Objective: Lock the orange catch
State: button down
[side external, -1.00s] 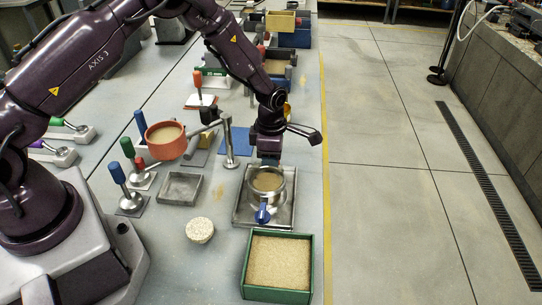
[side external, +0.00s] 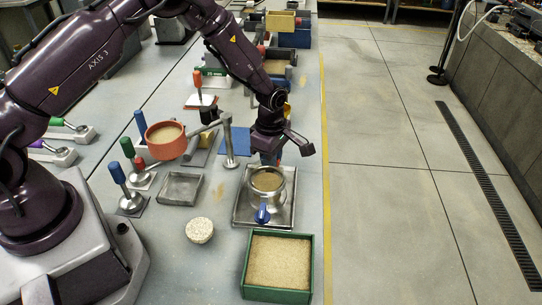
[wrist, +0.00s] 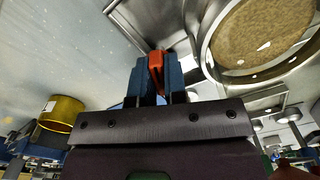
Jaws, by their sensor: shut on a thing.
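The orange catch (wrist: 156,62) shows in the wrist view as a small lever between the two blue fingers of my gripper (wrist: 156,76). The fingers are shut on it. In the side view my gripper (side external: 268,158) is low at the far side of the round metal tank (side external: 268,196), and the orange catch is hidden there. The tank holds sand (side external: 267,181) and stands on a square metal tray (side external: 240,213). A blue catch (side external: 262,214) sits on the tank's near side. I cannot tell how far the orange catch is turned.
A green box of sand (side external: 279,290) stands in front of the tray. A speckled round block (side external: 199,230), an empty grey tray (side external: 180,188) and a red pot on an arm (side external: 166,143) are to the left. Floor lies beyond the yellow edge line at the right.

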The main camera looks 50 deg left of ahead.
jog(key=m, duration=1.3)
jog(key=c, duration=1.5)
grip_release()
jog(key=shift+r, duration=4)
jog(key=shift+m, duration=0.3)
